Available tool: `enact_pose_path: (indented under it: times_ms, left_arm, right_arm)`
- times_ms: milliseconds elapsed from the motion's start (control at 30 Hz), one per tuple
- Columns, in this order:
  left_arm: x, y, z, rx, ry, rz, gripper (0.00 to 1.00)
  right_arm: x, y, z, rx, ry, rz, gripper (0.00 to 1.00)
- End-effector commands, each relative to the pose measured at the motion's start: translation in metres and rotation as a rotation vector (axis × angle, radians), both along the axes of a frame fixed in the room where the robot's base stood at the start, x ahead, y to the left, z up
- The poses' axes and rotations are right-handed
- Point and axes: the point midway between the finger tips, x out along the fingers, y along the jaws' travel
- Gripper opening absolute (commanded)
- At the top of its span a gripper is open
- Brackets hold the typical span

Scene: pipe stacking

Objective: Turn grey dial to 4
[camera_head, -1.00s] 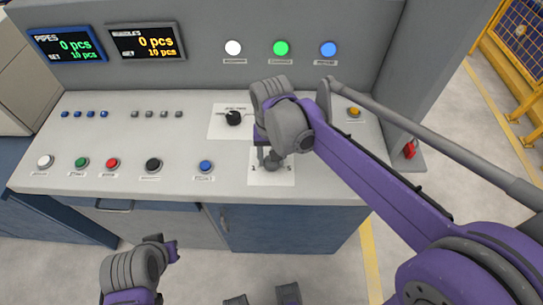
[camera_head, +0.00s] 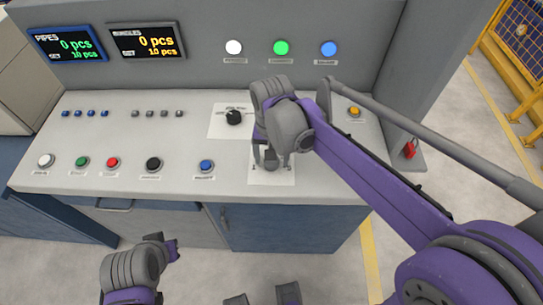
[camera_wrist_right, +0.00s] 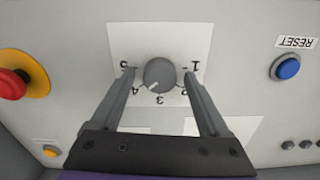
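The grey dial (camera_wrist_right: 159,75) sits on a white plate with numbers 1 to 5 in the right wrist view. Its white mark points down-left, toward the side of the 4. My right gripper (camera_wrist_right: 158,74) is open, with one finger on each side of the dial and a visible gap at both sides. In the head view the right gripper (camera_head: 271,162) is over the dial's white plate (camera_head: 286,178), and the dial is partly hidden between the fingers. My left gripper (camera_head: 172,250) is low at the left, off the panel; its fingers are not clear.
A black dial (camera_head: 233,118) is left of my right gripper. A blue reset button (camera_head: 206,166) is close by on the left. A red emergency button (camera_wrist_right: 14,84) on yellow is at the left of the wrist view. Two displays (camera_head: 68,45) stand behind.

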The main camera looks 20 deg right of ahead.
Motion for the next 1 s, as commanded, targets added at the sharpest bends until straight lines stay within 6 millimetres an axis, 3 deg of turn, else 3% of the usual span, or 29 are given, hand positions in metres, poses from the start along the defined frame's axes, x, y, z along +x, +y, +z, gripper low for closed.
enact_pose_path:
  times_ms: [367, 800, 1000]
  left_arm:
    - [0.000, 0.000, 0.001, 0.000, 0.000, 0.000, 0.00]
    - [0.002, 0.000, 0.009, 0.000, -0.004, 0.000, 0.00]
    - [0.003, 0.000, 0.010, 0.000, -0.005, 0.000, 0.00]
  right_arm:
    - [0.000, 0.000, 0.005, 0.000, 0.000, 0.000, 0.82]
    - [0.000, 0.000, 0.086, 0.000, 0.000, 0.000, 0.82]
    - [0.000, 0.000, 0.105, 0.000, 0.000, 0.000, 0.82]
